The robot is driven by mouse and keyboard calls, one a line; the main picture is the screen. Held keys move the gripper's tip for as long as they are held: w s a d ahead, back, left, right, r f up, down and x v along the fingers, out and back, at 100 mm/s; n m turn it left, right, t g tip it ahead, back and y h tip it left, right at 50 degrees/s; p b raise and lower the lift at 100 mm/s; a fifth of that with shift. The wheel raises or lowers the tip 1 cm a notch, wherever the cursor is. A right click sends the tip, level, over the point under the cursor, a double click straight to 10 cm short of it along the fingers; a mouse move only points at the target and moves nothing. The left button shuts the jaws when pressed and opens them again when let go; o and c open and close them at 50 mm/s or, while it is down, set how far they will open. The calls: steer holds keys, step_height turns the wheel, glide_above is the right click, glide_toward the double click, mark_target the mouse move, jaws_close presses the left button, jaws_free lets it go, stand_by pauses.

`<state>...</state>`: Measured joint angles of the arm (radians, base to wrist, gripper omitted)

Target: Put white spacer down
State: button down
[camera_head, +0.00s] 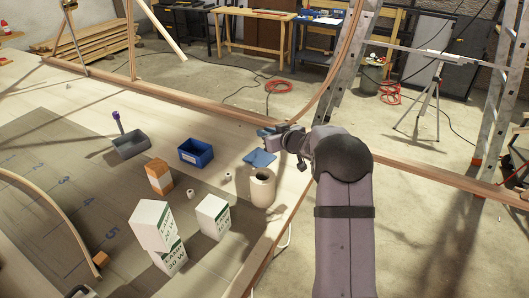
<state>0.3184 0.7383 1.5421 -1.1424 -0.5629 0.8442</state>
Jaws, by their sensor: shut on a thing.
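My gripper (272,140) is at the upper middle, above the table's far right side near the wooden edge rail. A flat blue pad (260,158) lies on the table just below my gripper in the picture.
A blue bin (196,152), a grey bin (131,144) and an orange-brown block (159,176) stand to the left. The open-topped cream roll (262,188) and white lamp cartons (213,216) stand nearer. A bent lath (342,62) rises behind my gripper.

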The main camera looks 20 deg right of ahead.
mark_target(266, 155)
steer(key=shift+f, duration=3.4)
steer(key=shift+f, duration=0.1)
steer(key=shift+f, duration=0.15)
steer(key=c, duration=1.7)
jaws_free()
steer(key=shift+r, duration=0.35)
steer(key=shift+s+d+r, duration=0.1)
steer(key=shift+s+d, duration=0.05)
steer(key=shift+s, duration=0.4)
steer(key=b+v, duration=0.1)
steer(key=v, duration=1)
